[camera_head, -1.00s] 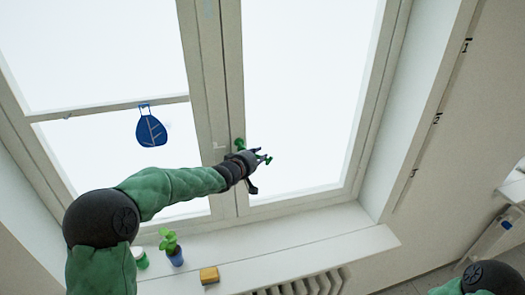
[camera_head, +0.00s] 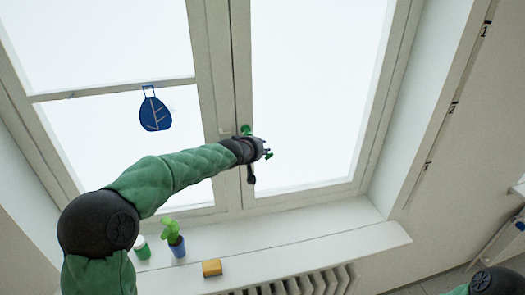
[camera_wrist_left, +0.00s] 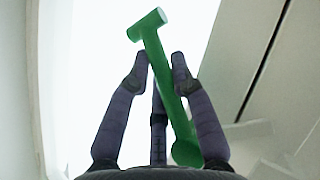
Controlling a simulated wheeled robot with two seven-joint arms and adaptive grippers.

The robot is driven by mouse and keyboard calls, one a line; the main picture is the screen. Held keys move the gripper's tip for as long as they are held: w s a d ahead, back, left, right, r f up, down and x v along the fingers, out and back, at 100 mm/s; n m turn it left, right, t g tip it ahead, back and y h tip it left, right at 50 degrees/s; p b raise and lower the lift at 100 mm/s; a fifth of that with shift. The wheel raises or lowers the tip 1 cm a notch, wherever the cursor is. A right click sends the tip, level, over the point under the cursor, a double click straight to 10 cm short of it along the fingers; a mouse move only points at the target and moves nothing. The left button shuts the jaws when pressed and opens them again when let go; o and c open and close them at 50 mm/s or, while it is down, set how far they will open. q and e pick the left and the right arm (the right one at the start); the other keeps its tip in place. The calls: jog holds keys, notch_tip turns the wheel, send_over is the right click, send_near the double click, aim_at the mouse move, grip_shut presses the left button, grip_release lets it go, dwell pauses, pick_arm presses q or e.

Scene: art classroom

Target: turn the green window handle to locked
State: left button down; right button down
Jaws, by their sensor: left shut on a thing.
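In the head view, my left gripper (camera_head: 264,150) is at the window frame's middle post. Green parts of the handle (camera_head: 246,129) show above the gripper and at its tip; the rest is hidden behind my wrist. My right gripper is out of view.
The window frame (camera_head: 243,75) surrounds bright panes. On the sill (camera_head: 290,238) stand a potted plant (camera_head: 177,247), a green-and-white jar (camera_head: 141,248) and a yellow block (camera_head: 211,268). A radiator (camera_head: 310,283) is below.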

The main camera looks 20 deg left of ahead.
pick_arm(q)
jog(key=shift+s+a+f+m+g+y+b, duration=0.25)
jog(key=shift+f+m+g+y+b, duration=0.2)
jog(key=shift+b, duration=1.45)
jog(key=shift+s+a+f+m+g+y+b, duration=0.15)
jog(key=shift+a+m+g+y+b, duration=0.15)
jog(key=shift+b, duration=0.4)
jog(key=shift+s+a+f+m+g+y+b, duration=0.1)
jog(key=shift+s+a+m+g+y+b, duration=0.2)
jog(key=shift+a+m+g+y, duration=0.35)
jog(key=shift+s+a+f+m+g+y+b, duration=0.1)
jog(key=shift+s+a+m+g+y, duration=0.3)
jog(key=shift+g+y, duration=0.35)
jog(key=shift+a, duration=0.1)
jog(key=c, duration=1)
grip_release()
jog(key=shift+f, duration=0.1)
jog(key=shift+c, duration=0.2)
